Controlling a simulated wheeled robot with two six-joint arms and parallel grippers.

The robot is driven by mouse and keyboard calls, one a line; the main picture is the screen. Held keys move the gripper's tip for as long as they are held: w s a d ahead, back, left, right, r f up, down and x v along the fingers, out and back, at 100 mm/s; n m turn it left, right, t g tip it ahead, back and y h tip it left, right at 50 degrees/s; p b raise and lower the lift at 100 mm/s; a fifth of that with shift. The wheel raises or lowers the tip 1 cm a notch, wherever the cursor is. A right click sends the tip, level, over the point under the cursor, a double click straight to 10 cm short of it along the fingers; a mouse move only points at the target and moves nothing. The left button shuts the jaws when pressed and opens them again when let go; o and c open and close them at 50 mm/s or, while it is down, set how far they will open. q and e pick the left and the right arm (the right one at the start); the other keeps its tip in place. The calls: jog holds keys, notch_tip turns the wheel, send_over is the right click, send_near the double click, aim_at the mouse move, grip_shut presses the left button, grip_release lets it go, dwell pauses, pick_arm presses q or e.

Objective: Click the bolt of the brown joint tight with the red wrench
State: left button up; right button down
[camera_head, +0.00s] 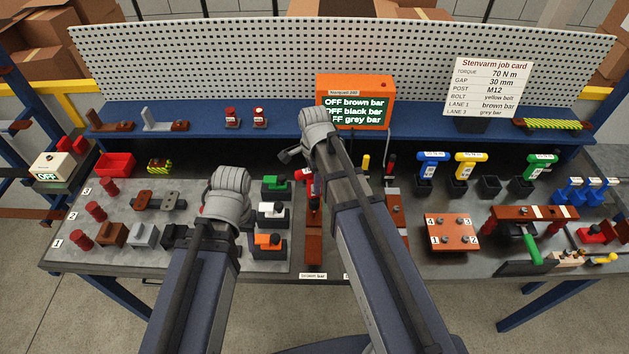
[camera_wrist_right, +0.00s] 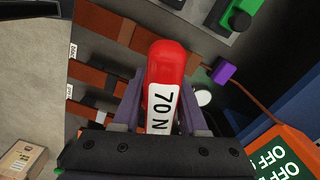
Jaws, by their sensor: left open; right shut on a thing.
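The red wrench (camera_wrist_right: 166,62), with a white "70 N" label, stands between the fingers of my right gripper (camera_wrist_right: 163,100), which is shut on it. In the head view only a bit of red (camera_head: 308,182) shows beside my right arm. The brown joint's bar (camera_head: 313,238) lies below it, running toward the bench's front edge. In the wrist view brown bars (camera_wrist_right: 97,82) pass to the left of the wrench. The bolt and the wrench's lower end are hidden, so I cannot tell whether they touch. My left gripper (camera_head: 226,198) is over the left bench; its fingers are hidden.
An orange display (camera_head: 355,100) reads OFF for the brown, black and grey bars. A job card (camera_head: 492,86) gives 70 N m. Coloured clamp blocks (camera_head: 270,212) stand near my left gripper. Blue, yellow and green wrenches (camera_head: 470,166) stand to the right, beyond a brown plate (camera_head: 450,233).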

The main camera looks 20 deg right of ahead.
jog(key=shift+f+b, duration=0.8)
dwell(0.8)
jog(key=shift+m, duration=0.5)
jog(key=shift+m, duration=3)
jog(key=shift+m, duration=0.5)
jog(key=n, duration=0.3)
jog(key=shift+n, duration=0.4)
jog(key=n, duration=0.4)
